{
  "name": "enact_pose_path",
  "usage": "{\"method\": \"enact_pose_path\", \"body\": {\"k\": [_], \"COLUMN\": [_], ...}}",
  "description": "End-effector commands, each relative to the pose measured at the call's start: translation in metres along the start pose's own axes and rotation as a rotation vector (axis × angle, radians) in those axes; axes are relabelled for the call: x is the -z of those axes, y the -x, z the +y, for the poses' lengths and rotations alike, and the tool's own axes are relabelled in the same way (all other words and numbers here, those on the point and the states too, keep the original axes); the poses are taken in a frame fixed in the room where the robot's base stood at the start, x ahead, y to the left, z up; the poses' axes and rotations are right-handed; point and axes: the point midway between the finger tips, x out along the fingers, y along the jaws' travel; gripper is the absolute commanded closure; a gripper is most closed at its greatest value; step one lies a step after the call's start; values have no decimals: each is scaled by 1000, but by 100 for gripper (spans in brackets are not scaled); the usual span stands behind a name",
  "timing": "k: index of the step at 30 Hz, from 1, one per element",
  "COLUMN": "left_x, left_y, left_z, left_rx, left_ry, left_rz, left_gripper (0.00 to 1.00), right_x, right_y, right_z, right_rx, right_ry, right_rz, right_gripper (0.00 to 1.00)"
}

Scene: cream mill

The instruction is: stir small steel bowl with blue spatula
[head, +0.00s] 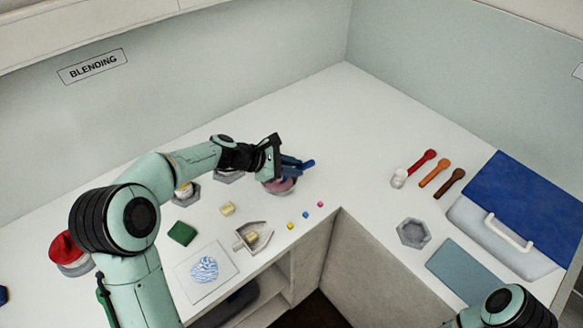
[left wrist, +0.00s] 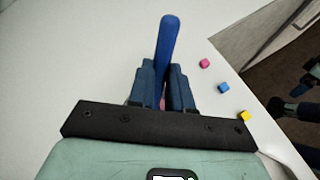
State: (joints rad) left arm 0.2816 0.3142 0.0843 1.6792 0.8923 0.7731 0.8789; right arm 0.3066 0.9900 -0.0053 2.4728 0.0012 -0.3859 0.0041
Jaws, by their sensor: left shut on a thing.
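The blue spatula (head: 307,165) is held in my left gripper (head: 288,163), which is shut on it. In the left wrist view the blue spatula (left wrist: 168,45) stands out between the two fingers of the left gripper (left wrist: 164,85). The small steel bowl (head: 281,187) is right under the gripper, with something pink inside. The gripper and spatula hide part of the bowl, so I cannot tell how deep the spatula's end is. In the wrist view only a little pink shows between the fingers. My right gripper is not in view; only part of my right arm shows at the lower right.
Spoons (head: 435,172), a grey hexagonal holder (head: 413,232) and a blue-lidded cooler (head: 525,205) are right.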

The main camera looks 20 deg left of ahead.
Motion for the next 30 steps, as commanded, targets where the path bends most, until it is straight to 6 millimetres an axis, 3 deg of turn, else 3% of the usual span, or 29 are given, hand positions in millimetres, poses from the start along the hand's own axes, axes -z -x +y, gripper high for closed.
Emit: {"method": "enact_pose_path", "body": {"k": [3,17,30], "left_x": [6,5,-18], "left_y": [3,5,21], "left_z": [-6,-6,4], "left_rx": [1,2,0], "left_ry": [3,2,0], "left_rz": [3,2,0], "left_gripper": [100,100,100], "right_x": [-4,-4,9], "right_y": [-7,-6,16], "right_z": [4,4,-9], "right_rx": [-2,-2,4], "right_ry": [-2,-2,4], "right_rz": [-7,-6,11], "right_gripper": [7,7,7]}}
